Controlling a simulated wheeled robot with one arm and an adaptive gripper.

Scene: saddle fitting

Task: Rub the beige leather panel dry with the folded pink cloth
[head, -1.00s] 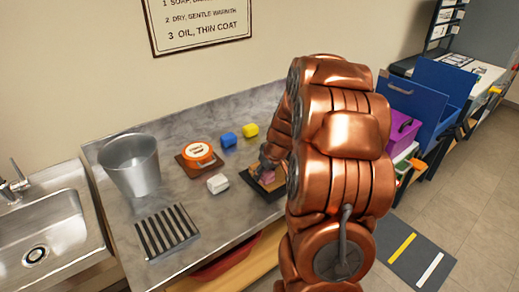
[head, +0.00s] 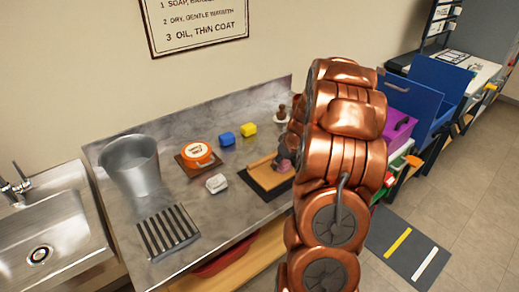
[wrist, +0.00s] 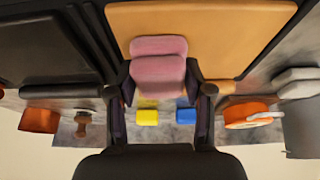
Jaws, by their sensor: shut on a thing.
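The beige leather panel (head: 262,173) lies flat on a dark mat on the grey counter, and fills the upper part of the wrist view (wrist: 215,30). My gripper (head: 285,160) is over the panel's right part in the head view. It is shut on the folded pink cloth (wrist: 158,72), whose two layers show between the fingers in the wrist view. The cloth is at the panel's surface, but whether it presses on it I cannot tell. My arm hides the panel's right end in the head view.
A metal bucket (head: 131,166) and a striped rack (head: 167,231) are farther left. A brown-knobbed tool (head: 282,114) stands behind.

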